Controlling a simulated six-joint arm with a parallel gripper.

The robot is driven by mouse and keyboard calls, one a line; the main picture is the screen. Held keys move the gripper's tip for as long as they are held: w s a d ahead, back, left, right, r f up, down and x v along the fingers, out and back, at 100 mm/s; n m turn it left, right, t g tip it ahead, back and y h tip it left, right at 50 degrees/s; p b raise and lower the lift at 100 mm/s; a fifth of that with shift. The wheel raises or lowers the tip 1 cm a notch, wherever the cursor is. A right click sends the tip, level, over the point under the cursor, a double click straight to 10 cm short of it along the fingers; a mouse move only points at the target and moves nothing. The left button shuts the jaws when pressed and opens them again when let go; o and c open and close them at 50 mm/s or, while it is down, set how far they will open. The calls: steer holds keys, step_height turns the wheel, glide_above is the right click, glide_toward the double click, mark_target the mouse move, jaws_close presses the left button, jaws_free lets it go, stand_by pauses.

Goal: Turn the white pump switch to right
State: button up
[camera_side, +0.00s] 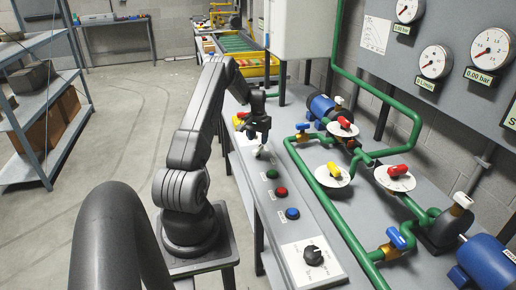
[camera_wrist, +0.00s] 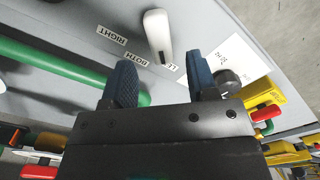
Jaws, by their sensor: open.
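The white pump switch (camera_wrist: 157,34) is a slim white lever in the wrist view. One end of it lies close to a label starting "LE", partly hidden. The "BOTH" label (camera_wrist: 135,59) and the "RIGHT" label (camera_wrist: 111,35) are to its left. My gripper (camera_wrist: 162,77) is open and empty; its two blue-grey fingers are apart, with the lever beyond the gap between their tips, not visibly touching.
Green (camera_side: 272,174), red (camera_side: 282,191) and blue (camera_side: 292,213) buttons line the panel, with a black knob (camera_side: 313,255) at the near end. Green pipes (camera_side: 335,225) with coloured valves run to the right. A yellow tray (camera_side: 262,65) is behind.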

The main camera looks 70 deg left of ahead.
mark_target(258, 148)
step_height(258, 148, down, 5)
stand_by(0.3)
steer(key=c, duration=0.9)
